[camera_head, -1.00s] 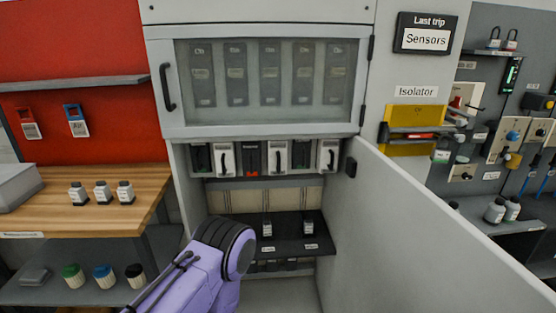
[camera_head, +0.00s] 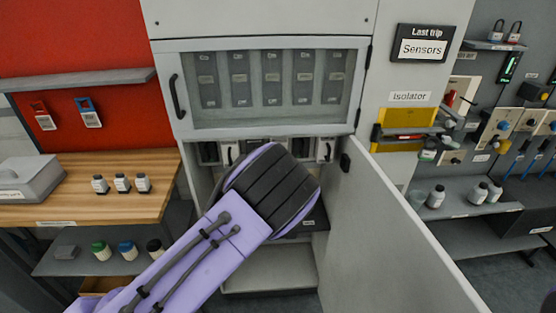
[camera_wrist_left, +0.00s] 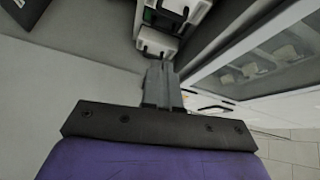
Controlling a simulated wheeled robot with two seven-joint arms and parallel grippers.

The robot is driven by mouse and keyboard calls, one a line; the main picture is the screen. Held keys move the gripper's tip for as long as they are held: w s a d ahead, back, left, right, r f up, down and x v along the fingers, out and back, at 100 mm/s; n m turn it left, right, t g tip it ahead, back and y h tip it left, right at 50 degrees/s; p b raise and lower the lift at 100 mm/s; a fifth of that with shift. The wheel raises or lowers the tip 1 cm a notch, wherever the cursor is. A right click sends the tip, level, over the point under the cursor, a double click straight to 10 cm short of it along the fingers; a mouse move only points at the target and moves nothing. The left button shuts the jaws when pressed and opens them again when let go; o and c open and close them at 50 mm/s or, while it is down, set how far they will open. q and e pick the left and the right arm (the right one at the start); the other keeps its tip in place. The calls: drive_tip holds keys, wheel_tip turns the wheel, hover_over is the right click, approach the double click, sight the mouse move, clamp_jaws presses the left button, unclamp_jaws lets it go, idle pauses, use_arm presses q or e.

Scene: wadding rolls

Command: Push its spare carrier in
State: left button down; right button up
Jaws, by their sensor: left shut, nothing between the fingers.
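A row of carriers sits in the open middle bay of the grey cabinet (camera_head: 300,131), below its glazed door. White fronts with black handles show at the left of the row (camera_head: 231,154) and at its right end (camera_head: 326,151). My purple left arm hides the middle of the row and my left gripper in the head view. In the left wrist view my left gripper (camera_wrist_left: 162,72) is shut and empty, its tips close to a white carrier (camera_wrist_left: 155,42) with a dark handle. I cannot tell whether they touch, or which carrier is the spare. My right gripper is out of view.
The cabinet's lower door (camera_head: 400,235) stands open on the right. The glazed upper door (camera_head: 268,82) is closed just above the bay. A wooden bench (camera_head: 60,208) with small bottles stands left, and an isolator board (camera_head: 405,118) hangs right.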

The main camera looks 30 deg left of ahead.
use_arm(q)
drive_tip(key=shift+r+m, duration=0.1)
drive_tip(key=shift+m, duration=0.9)
drive_tip(key=w+a, duration=0.2)
drive_tip(key=w, duration=1.1)
drive_tip(key=shift+a, duration=0.15)
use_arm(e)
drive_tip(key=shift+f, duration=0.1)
